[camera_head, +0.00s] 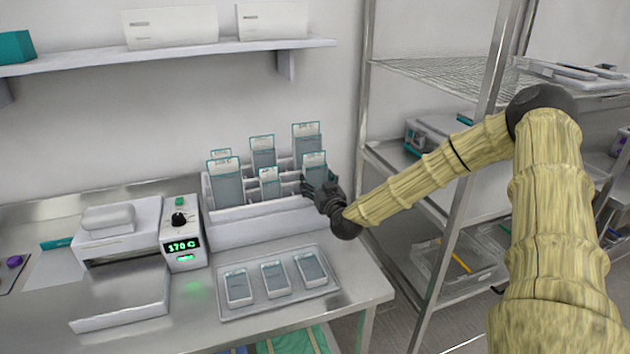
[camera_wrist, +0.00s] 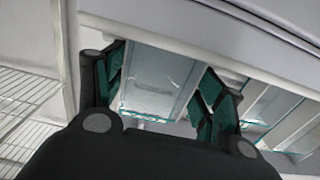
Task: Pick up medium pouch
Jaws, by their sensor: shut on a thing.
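Several clear pouches with teal edges stand upright in a white stepped rack (camera_head: 245,236) on the steel counter. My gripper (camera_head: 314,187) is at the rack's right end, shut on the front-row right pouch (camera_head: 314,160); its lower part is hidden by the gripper. This pouch looks mid-sized, between the larger front-left pouch (camera_head: 226,184) and the small front-middle pouch (camera_head: 270,186). In the wrist view, the held pouch (camera_wrist: 155,82) lies between the two dark, teal-padded fingers. I cannot tell whether it is clear of its slot.
Another pouch (camera_head: 306,140) stands close behind the held one. A tray (camera_head: 322,292) with three flat pouches lies in front of the rack. A sealer showing 170 C (camera_head: 183,245) stands left. A wire shelf unit (camera_head: 447,215) stands right; a wall shelf (camera_head: 170,54) hangs above.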

